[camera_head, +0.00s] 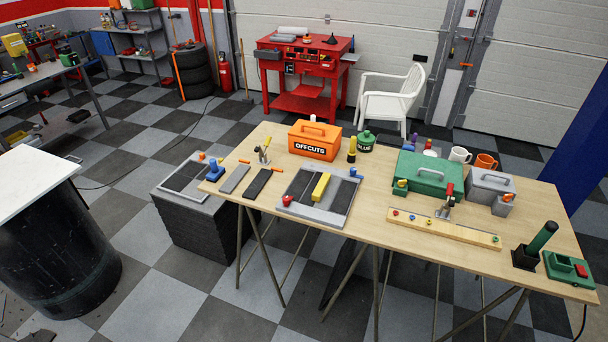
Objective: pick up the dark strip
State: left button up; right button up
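The dark strip (258,183) lies flat near the left end of the wooden table (365,268). A lighter grey strip (235,179) lies just left of it, apart and roughly parallel. To its right is a grey tray-like fixture (335,210) with dark panels, a yellow bar (320,187) across it and a red knob (287,200) at its corner. A toggle clamp (263,152) stands behind the strip. Nothing covers the strip. Neither of my grippers shows in the head view.
An orange box marked OFFCUTS (314,147) stands behind. A blue-handled tool (214,171) stands at the table's left end. A dark block stack (200,235) with another fixture on top stands beside that end. Green (432,170) and grey boxes crowd the right half. The table's front-left edge is clear.

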aim_at(257, 184)
jog(key=z, duration=0.25)
jog(key=i, duration=1.3)
jog(key=u, duration=0.6)
